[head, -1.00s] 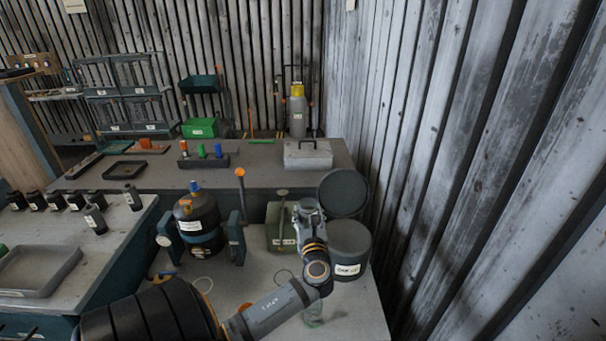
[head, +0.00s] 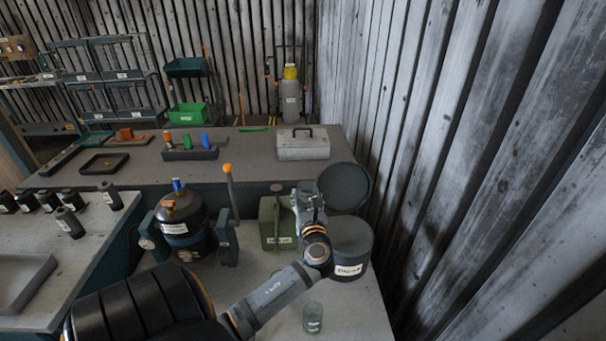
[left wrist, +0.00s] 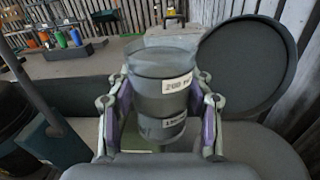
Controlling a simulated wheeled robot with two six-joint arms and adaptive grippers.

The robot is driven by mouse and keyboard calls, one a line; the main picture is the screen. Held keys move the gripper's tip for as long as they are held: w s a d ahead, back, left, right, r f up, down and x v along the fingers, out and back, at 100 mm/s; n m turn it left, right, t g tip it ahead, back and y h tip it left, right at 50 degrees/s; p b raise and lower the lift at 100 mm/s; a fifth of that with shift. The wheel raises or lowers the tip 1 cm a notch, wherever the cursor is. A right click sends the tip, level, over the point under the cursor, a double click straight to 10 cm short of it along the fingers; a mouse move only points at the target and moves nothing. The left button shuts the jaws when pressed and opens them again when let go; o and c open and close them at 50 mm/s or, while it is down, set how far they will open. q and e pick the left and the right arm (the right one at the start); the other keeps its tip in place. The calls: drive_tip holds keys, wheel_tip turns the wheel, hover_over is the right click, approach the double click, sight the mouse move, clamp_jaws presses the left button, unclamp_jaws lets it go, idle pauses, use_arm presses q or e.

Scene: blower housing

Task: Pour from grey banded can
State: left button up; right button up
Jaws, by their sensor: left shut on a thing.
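My left gripper (left wrist: 163,112) is shut on the grey banded can (left wrist: 163,75), with one finger on each side. In the left wrist view the can looks near upright, with pale labels on its side; its contents do not show. In the head view my left gripper (head: 308,200) is above the far part of the near bench, just left of the dark grey bin (head: 350,262) and its raised round lid (head: 343,187). A clear greenish glass (head: 313,318) stands on the bench below my left forearm. The right gripper is not in view.
A green canister (head: 270,235) stands behind my left arm. A dark round vessel with a blue top (head: 183,222) stands in a holder to the left. A corrugated wall (head: 450,150) closes off the right side. The bench around the glass is clear.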

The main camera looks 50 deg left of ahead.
use_arm(q)
drive_tip(key=shift+w+d+f, duration=0.1)
drive_tip(key=shift+d+f, duration=0.05)
drive_tip(key=shift+d, duration=0.05)
drive_tip(key=shift+w+d+f, duration=0.1)
drive_tip(key=shift+w+d+f+m+b, duration=0.1)
drive_tip(key=shift+w+f+m+b, duration=0.15)
drive_tip(key=shift+m+b, duration=0.2)
drive_tip(key=shift+w+d+f+m+b, duration=0.3)
drive_tip(key=shift+w+d+b, duration=0.1)
drive_tip(key=shift+b, duration=0.1)
drive_tip(key=shift+w+d+f+m+b, duration=0.7)
drive_tip(key=shift+w+m+b, duration=0.05)
drive_tip(key=shift+w+b, duration=0.1)
